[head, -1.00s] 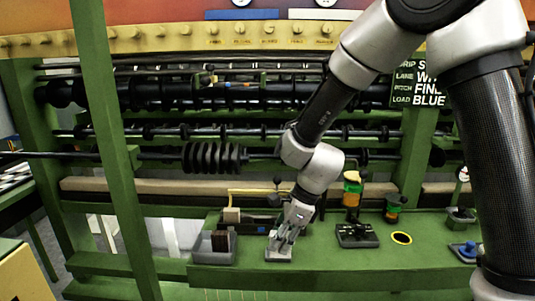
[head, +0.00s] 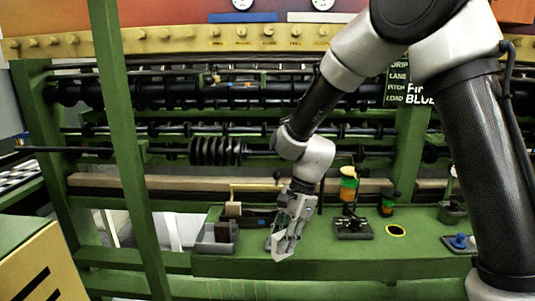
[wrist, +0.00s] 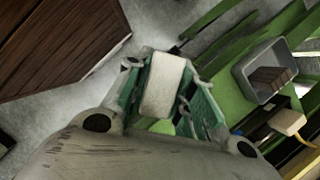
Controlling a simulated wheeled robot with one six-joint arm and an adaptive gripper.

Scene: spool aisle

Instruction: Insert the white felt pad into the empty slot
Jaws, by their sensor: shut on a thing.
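My gripper (head: 283,250) hangs at the front edge of the green bench, right of the grey bin. In the wrist view, my gripper (wrist: 163,90) has its green-lined fingers on either side of a white felt pad (wrist: 163,82) and is shut on it. The pad is a pale rectangular block with rounded corners. In the head view I cannot clearly part the pad from the pale fingertips. I cannot make out the empty slot for certain in either view.
A grey bin (head: 206,246) with dark brown pieces stands left of my gripper; it also shows in the wrist view (wrist: 243,80). A pale block (head: 233,209) sits behind it.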

